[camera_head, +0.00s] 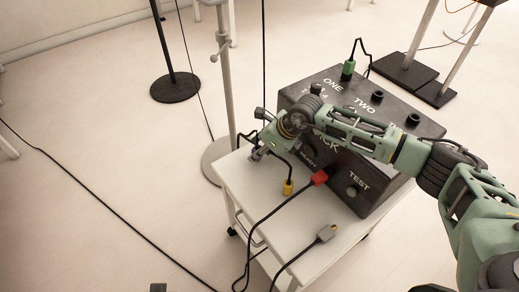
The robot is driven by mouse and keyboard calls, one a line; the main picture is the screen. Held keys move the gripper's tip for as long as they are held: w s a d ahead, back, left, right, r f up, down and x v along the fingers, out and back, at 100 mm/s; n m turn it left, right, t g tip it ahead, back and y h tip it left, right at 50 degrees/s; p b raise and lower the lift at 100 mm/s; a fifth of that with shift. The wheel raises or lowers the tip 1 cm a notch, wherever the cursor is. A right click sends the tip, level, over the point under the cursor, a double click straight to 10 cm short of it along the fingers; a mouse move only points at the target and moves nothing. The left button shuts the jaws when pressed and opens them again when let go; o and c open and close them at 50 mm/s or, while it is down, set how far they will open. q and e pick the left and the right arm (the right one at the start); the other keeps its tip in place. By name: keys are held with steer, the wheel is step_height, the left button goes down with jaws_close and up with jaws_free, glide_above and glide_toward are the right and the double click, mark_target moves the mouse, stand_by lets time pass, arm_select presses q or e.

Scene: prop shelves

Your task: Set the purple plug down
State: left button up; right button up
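My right arm reaches in from the right across the dark box. Its gripper (262,143) points down at the far left corner of the white cart top (297,225). A small purple-grey piece, which looks like the purple plug (256,154), shows at the fingertips, at or just above the cart top. The gripper hides most of it, and I cannot tell whether the fingers are closed on it or whether it touches the surface. A black cord loops beside the gripper.
The dark box (408,181) with labelled sockets fills the cart's back right. A green plug (348,69) stands at its top. A yellow plug (288,187), a red plug (320,177) and a grey plug (326,232) are nearby. A metal pole (225,75) stands close left.

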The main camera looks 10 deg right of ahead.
steer(key=shift+d+r, duration=0.1)
steer(key=shift+r, duration=0.15)
arm_select(q)
steer(key=f, duration=0.1)
steer(key=s+f+p, duration=0.1)
steer(key=f, duration=0.3)
steer(key=shift+s+a, duration=0.1)
steer(key=shift+s, duration=0.15)
arm_select(e)
steer(key=v, duration=1.1)
steer(key=shift+s+r, duration=0.2)
arm_select(q)
steer(key=shift+s, duration=0.1)
